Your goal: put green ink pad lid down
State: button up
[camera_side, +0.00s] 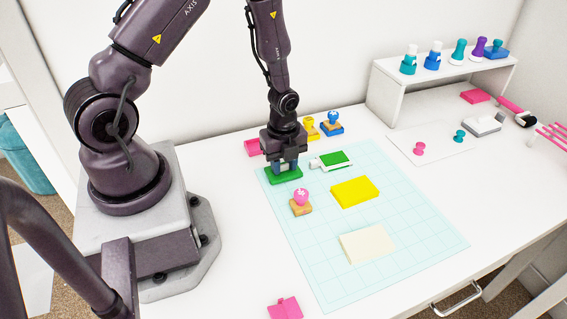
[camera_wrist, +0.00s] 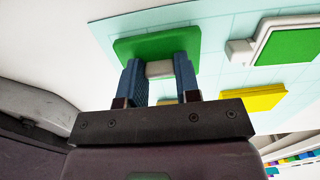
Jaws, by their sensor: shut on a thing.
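The green ink pad lid (camera_side: 284,177) is at the upper left corner of the light blue grid mat (camera_side: 322,278). My gripper (camera_side: 284,164) is right above it, pointing down, shut on it. In the wrist view the lid (camera_wrist: 158,46) shows as a green slab, with a pale block between the two blue fingers of my gripper (camera_wrist: 160,72). Whether the lid touches the mat is hard to tell. The open green ink pad (camera_side: 334,160) lies just to the right on the mat's top edge and also shows in the wrist view (camera_wrist: 290,46).
A pink stamp (camera_side: 301,201) stands just in front of the lid. A yellow pad (camera_side: 354,192) and a cream card (camera_side: 367,244) lie on the mat. Yellow (camera_side: 311,129) and blue (camera_side: 332,123) stamps and a pink piece (camera_side: 253,148) are behind.

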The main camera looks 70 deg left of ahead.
jog(key=shift+f, duration=0.3)
jog(key=o, duration=0.9)
jog(key=shift+r, duration=0.1)
jog(key=s+d+r+n+t, duration=0.1)
jog(key=r+n, duration=0.2)
jog(key=r, duration=0.5)
jog(key=s+d+r+n+t+y, duration=0.1)
jog(key=d+r+n, duration=0.1)
jog(key=r, duration=0.7)
jog(key=d+r+n+t, duration=0.1)
jog(key=r+n, duration=0.2)
jog(key=r, duration=0.5)
jog(key=s+d+r+n+t+h, duration=0.1)
jog(key=s+d+r+n+t, duration=0.1)
jog(key=s+d+r+n, duration=0.3)
jog(key=shift+s+d+r+n+t, duration=0.3)
jog(key=shift+s+r+n, duration=1.5)
jog(key=shift+n, duration=0.7)
jog(key=shift+w+r, duration=0.1)
